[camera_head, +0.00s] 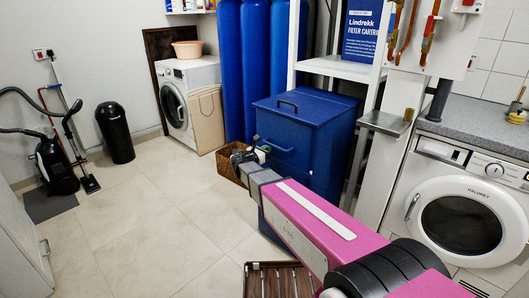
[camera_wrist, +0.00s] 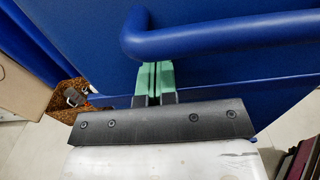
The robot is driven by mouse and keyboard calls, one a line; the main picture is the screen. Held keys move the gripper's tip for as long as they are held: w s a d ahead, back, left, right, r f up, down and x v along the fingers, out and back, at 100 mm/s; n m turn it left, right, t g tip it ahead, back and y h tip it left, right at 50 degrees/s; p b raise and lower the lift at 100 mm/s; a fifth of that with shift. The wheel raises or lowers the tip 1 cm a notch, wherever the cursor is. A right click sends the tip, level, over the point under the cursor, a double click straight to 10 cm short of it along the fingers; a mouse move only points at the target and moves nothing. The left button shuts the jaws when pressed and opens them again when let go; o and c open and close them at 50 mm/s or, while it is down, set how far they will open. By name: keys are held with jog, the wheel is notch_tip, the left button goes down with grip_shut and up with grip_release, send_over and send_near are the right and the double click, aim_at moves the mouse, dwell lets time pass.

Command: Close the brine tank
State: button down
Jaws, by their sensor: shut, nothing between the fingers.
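The brine tank appears to be the blue box (camera_head: 325,160) in the middle of the head view. Its blue top (camera_head: 312,108) carries a dark handle (camera_head: 287,103) and looks level. I cannot tell whether it is fully down. A blue bar handle (camera_head: 278,147) is on the front face and shows large in the wrist view (camera_wrist: 220,38). My gripper (camera_wrist: 157,76) is shut and empty, its green fingertips close by the bar near its left end. I cannot tell whether they touch it. In the head view, my gripper (camera_head: 260,151) is at the tank's front left.
A white shelf frame (camera_head: 345,68) stands close behind and right of the tank. Blue cylinders (camera_head: 255,60) are behind it, and a wicker basket (camera_head: 228,163) is to its left. A brown slatted item (camera_head: 278,281) is low in front. Floor (camera_head: 150,220) is free at left.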

jog(key=x, duration=3.9)
jog(key=shift+w+d+f, duration=0.15)
jog(key=shift+w, duration=0.05)
jog(key=shift+w+d, duration=0.5)
jog(key=shift+w, duration=0.15)
